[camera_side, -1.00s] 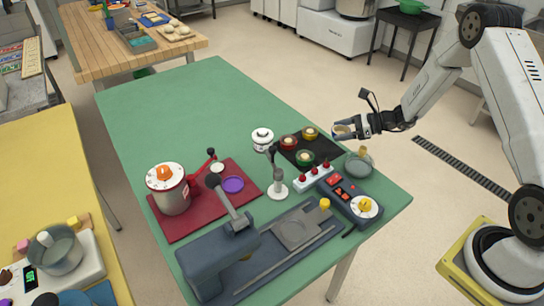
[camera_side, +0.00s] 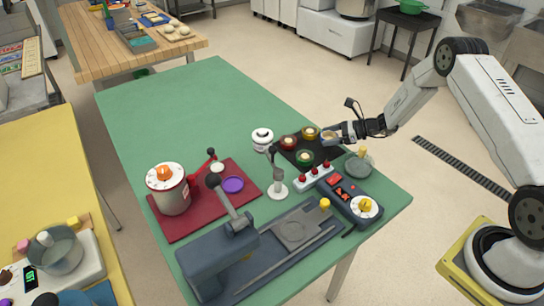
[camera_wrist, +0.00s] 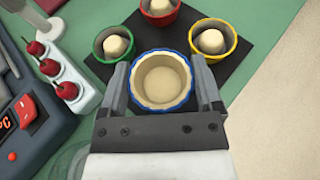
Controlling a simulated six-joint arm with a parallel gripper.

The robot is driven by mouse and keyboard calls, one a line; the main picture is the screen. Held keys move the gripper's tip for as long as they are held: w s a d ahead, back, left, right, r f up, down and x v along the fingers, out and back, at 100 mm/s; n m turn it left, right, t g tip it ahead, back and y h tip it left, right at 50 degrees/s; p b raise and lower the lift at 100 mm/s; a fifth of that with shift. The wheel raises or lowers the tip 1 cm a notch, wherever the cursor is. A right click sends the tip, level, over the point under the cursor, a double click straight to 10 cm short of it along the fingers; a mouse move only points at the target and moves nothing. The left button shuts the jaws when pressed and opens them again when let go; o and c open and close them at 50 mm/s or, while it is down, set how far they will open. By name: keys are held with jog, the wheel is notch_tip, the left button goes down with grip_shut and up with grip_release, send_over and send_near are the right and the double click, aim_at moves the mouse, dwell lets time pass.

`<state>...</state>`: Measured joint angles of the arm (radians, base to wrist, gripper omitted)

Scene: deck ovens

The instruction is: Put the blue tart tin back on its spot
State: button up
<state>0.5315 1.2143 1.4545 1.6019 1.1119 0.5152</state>
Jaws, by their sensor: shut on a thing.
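The blue tart tin (camera_wrist: 162,55) holds a pale pastry shell that looks empty. My gripper (camera_wrist: 162,88) is shut on it, with one finger on each side. In the side view my gripper (camera_side: 331,136) is at the back right edge of the dark mat (camera_side: 323,152). In the wrist view the tin is over the near part of the mat (camera_wrist: 160,37). The red (camera_wrist: 159,10), green (camera_wrist: 117,43) and yellow (camera_wrist: 211,40) tins stand on the mat with pale filling. I cannot tell whether the blue tin touches the mat.
A white holder with red cherry-like knobs (camera_side: 314,177) and a dark control device (camera_side: 350,197) stand in front of the mat. A glass bowl (camera_side: 358,166) is to its right. A white lidded pot (camera_side: 262,138) is to its left. The green table is clear farther back.

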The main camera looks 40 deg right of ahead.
aim_at(327, 149)
jog(key=shift+w+f, duration=0.15)
jog(key=shift+f, duration=1.55)
jog(key=shift+f, duration=0.15)
jog(key=o, duration=1.1)
jog(key=shift+s+d+r, duration=0.35)
jog(key=shift+d+r, duration=0.05)
jog(key=shift+d, duration=0.05)
jog(key=v, duration=1.1)
jog(key=shift+a, duration=0.1)
